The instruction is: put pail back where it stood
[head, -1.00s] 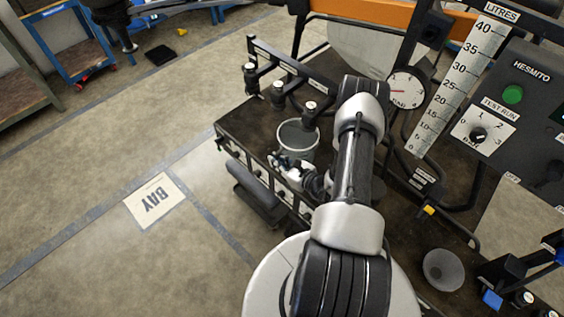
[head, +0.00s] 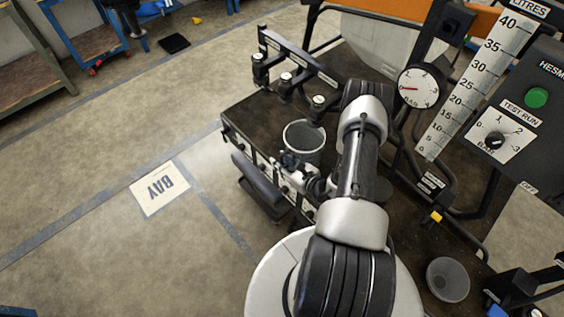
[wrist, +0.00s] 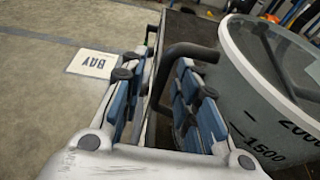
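The pail (head: 304,153) is a grey, translucent, open-topped vessel standing on the dark deck (head: 254,115), below the row of nozzles. In the wrist view the pail (wrist: 262,110) fills the right side, with marks such as 1500 and 2000 on its wall. Its black handle (wrist: 188,51) sticks out to the left and bends down between my fingers. My gripper (wrist: 158,92) has blue pads and is open around the handle, with gaps showing beside it. In the head view my gripper (head: 288,161) is at the pail's near left side. The pail's base is partly hidden.
Several black nozzles (head: 286,83) hang over the deck's back edge. A pressure gauge (head: 418,87) and a litre scale (head: 475,85) stand to the right. Open floor with a BAY sign (head: 160,188) lies left.

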